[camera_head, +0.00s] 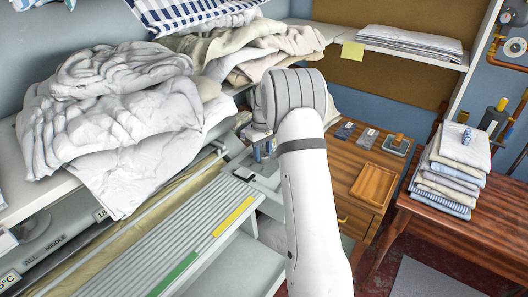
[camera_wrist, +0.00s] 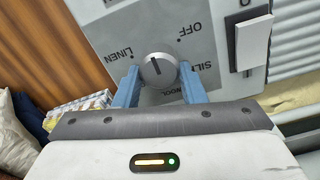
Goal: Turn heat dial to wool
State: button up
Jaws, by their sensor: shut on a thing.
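The heat dial (camera_wrist: 157,66) is a round grey knob on a grey panel (camera_wrist: 205,60) in the wrist view. The panel's labels read LINEN at left, OFF at upper right and SILK at right. A label at the bottom, partly hidden by my gripper, seems to read WOOL. A dark line on the knob points up and slightly left, between LINEN and OFF. My gripper (camera_wrist: 160,73) has its two blue fingers on either side of the knob, shut on it. In the head view my arm hides the dial.
A white rocker switch (camera_wrist: 253,42) is right of the dial. In the head view, crumpled white linen (camera_head: 110,110) lies at left above the ironer's slatted bed (camera_head: 165,240). A wooden cabinet (camera_head: 345,180) and a folded cloth stack (camera_head: 455,165) stand at right.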

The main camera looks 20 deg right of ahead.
aim_at(263, 153)
jog(key=shift+w+r, duration=0.15)
jog(key=shift+r, duration=0.1)
jog(key=o, duration=1)
jog(key=shift+f, duration=0.2)
notch_tip(263, 153, up, 7)
jog(key=shift+b, duration=0.3)
jog(key=shift+r, duration=0.4)
